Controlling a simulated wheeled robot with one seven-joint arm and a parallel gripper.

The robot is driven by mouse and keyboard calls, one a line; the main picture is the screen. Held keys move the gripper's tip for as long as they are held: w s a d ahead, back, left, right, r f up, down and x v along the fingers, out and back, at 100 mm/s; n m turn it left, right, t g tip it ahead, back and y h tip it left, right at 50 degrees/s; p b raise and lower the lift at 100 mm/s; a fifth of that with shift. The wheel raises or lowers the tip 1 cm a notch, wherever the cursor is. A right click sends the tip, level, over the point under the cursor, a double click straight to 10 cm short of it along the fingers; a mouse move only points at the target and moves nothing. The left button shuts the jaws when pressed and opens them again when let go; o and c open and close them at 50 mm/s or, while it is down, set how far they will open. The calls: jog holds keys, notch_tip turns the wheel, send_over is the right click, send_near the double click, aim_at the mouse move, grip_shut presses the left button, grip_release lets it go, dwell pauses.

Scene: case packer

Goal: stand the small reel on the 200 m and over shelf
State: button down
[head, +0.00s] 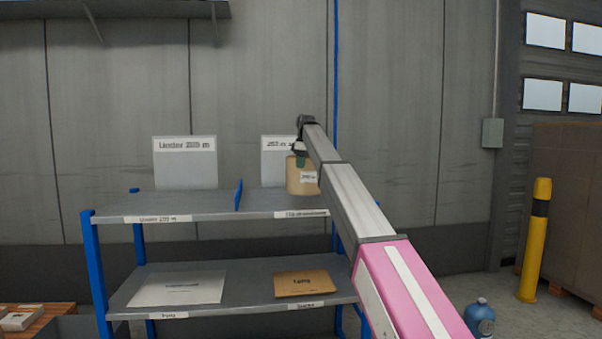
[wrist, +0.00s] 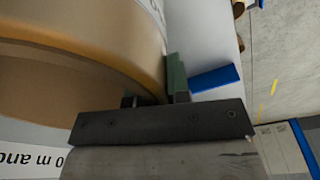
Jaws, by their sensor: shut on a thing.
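The small reel (head: 301,179) is a tan roll with a white label, and it fills the upper left of the wrist view (wrist: 100,35). My gripper (head: 301,158) is shut on the reel from above; a green finger pad (wrist: 176,75) shows in the wrist view. The reel is over the right bay of the upper shelf (head: 262,202), the 200 m and over side, in front of its white sign (head: 275,148). Its lower edge looks close to the deck; I cannot tell whether it touches.
A blue divider (head: 239,195) separates this bay from the left bay, which has its own sign (head: 185,162) and a clear deck. The lower shelf holds a white sheet (head: 178,289) and a brown packet (head: 304,284). A blue bottle (head: 480,317) and yellow post (head: 535,240) stand right.

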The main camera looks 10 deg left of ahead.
aim_at(301, 171)
jog(key=shift+f, duration=1.75)
jog(key=c, duration=1.1)
grip_release()
jog(key=r, duration=0.4)
jog(key=d+r, duration=0.1)
jog(key=r, duration=0.7)
jog(key=shift+s+d, duration=0.1)
jog(key=shift+d, duration=0.1)
